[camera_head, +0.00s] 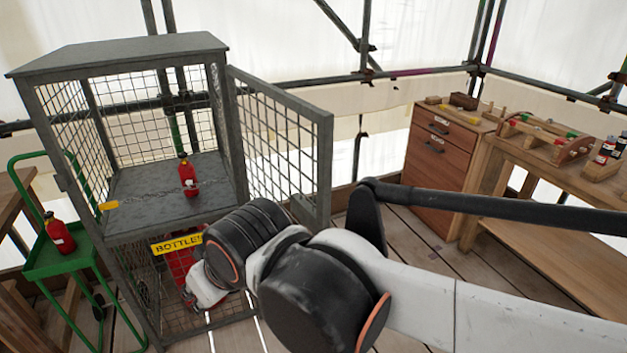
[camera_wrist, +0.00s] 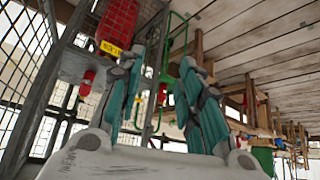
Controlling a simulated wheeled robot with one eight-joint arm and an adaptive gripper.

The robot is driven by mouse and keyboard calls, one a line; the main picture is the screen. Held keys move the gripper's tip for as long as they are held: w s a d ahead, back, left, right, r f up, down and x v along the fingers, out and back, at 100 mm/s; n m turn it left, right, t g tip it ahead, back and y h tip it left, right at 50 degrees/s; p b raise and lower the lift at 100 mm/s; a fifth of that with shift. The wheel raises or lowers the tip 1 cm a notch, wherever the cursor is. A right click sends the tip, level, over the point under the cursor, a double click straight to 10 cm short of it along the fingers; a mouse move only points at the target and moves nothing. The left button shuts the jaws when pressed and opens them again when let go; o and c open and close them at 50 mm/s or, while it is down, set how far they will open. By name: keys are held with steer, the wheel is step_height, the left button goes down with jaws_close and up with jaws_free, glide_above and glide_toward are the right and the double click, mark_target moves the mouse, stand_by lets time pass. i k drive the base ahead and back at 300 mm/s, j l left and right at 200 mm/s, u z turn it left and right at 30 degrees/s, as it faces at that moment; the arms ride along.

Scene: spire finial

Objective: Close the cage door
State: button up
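The grey mesh cage (camera_head: 115,232) stands at the left in the head view, its front uncovered. Its door (camera_head: 285,140) is hinged at the right front post and stands swung open to the right, beside the upper compartment. A red bottle (camera_head: 188,176) stands on the upper shelf behind a chain (camera_head: 150,197). In the head view my arm hides the gripper's fingers, low in front of the cage. In the wrist view my gripper (camera_wrist: 160,70) has its two teal fingers apart, with nothing between them. Mesh and a grey post fill that view's left side.
A yellow sign (camera_head: 177,244) and red cylinder are in the lower compartment, partly hidden by my arm. A green trolley (camera_head: 62,260) with a red bottle (camera_head: 60,233) stands left. A drawer cabinet (camera_head: 435,160) and workbench (camera_head: 555,165) stand right. Plank floor shows between.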

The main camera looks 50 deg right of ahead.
mark_target(317, 221)
steer(key=k+l+u, duration=0.1)
steer(key=l, duration=0.3)
steer(key=k+l+u, duration=0.15)
steer(key=l, duration=0.3)
steer(key=l+u, duration=0.1)
steer(key=l, duration=0.3)
steer(key=k+l+u, duration=0.15)
steer(key=l, duration=0.2)
steer(key=k+l+u, duration=0.1)
steer(key=l, duration=0.3)
steer(key=k, duration=0.1)
